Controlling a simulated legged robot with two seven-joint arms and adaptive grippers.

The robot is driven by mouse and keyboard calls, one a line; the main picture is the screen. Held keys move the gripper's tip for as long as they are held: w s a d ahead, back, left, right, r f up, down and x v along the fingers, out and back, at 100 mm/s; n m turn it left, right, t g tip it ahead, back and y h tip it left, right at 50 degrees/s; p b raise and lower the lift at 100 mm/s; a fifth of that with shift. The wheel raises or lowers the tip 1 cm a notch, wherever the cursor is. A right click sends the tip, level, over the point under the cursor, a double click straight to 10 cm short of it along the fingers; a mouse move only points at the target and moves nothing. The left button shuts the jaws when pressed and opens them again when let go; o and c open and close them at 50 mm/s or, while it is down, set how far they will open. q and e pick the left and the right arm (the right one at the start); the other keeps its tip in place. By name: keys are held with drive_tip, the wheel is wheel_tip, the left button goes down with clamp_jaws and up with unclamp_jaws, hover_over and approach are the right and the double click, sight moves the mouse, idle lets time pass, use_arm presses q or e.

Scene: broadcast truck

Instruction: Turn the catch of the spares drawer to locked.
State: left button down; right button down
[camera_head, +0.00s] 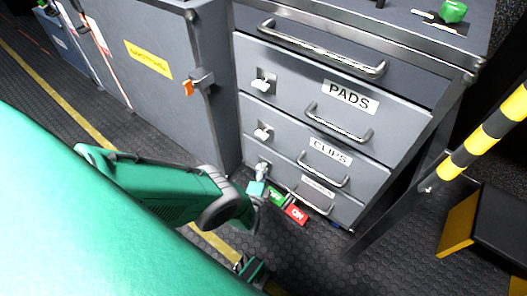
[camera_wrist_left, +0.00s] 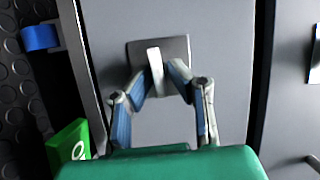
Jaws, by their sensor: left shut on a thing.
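In the left wrist view, the catch is a white lever (camera_wrist_left: 155,66) on a grey plate (camera_wrist_left: 176,48), nearly upright in that picture. The fingers of my left gripper (camera_wrist_left: 160,82) are shut on this lever, one on each side. My right gripper is not in view.
The PADS drawer (camera_head: 400,106) and CLIPS drawer (camera_head: 368,165) are above, with metal bar handles and their own catches. A yellow-black post (camera_head: 488,134) stands right; a grey cabinet (camera_head: 165,95) stands left.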

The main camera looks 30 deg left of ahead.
use_arm(q)
drive_tip(key=shift+s+d+f+m, duration=0.15)
drive_tip(key=shift+d+f+m, duration=0.15)
drive_tip(key=shift+m, duration=0.3)
idle(0.3)
drive_tip(key=c, duration=1.7)
unclamp_jaws()
drive_tip(key=shift+a, duration=0.1)
drive_tip(key=shift+w+r, duration=0.25)
